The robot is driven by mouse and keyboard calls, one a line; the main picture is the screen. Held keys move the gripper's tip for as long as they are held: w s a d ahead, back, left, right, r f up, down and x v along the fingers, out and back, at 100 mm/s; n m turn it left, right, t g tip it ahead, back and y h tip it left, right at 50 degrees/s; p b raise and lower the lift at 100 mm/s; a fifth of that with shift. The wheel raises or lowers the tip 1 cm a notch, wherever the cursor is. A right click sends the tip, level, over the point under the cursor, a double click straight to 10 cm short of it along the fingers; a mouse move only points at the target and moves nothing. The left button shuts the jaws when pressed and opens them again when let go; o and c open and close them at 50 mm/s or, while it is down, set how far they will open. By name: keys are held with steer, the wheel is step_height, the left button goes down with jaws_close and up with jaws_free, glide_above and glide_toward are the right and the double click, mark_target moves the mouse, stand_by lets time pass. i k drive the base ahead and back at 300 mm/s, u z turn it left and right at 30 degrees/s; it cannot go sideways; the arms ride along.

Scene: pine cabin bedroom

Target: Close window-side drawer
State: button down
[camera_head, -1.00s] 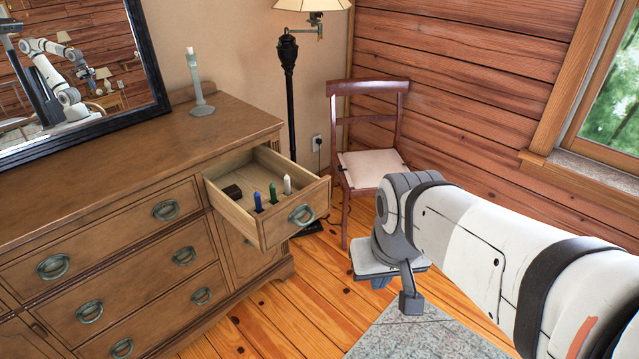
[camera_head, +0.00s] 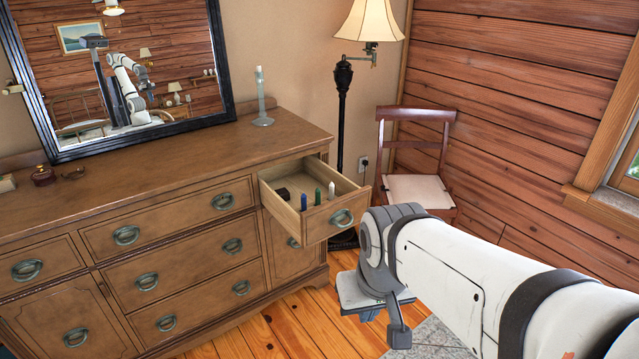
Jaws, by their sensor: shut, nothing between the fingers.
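The window-side drawer (camera_head: 316,225) is the small top drawer at the right end of the wooden dresser (camera_head: 190,160). It is pulled well out, with its inside showing.
The other dresser drawers look shut. A candlestick (camera_head: 263,100) and a mirror (camera_head: 130,65) stand on the dresser. A floor lamp (camera_head: 343,110) and a wooden chair (camera_head: 417,190) stand behind the drawer. Bare plank floor (camera_head: 300,320) lies in front, beside a grey rug (camera_head: 440,340).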

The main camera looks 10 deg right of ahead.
mark_target(313, 226)
steer(key=u, duration=0.05)
steer(key=i, duration=1)
steer(key=u, duration=0.05)
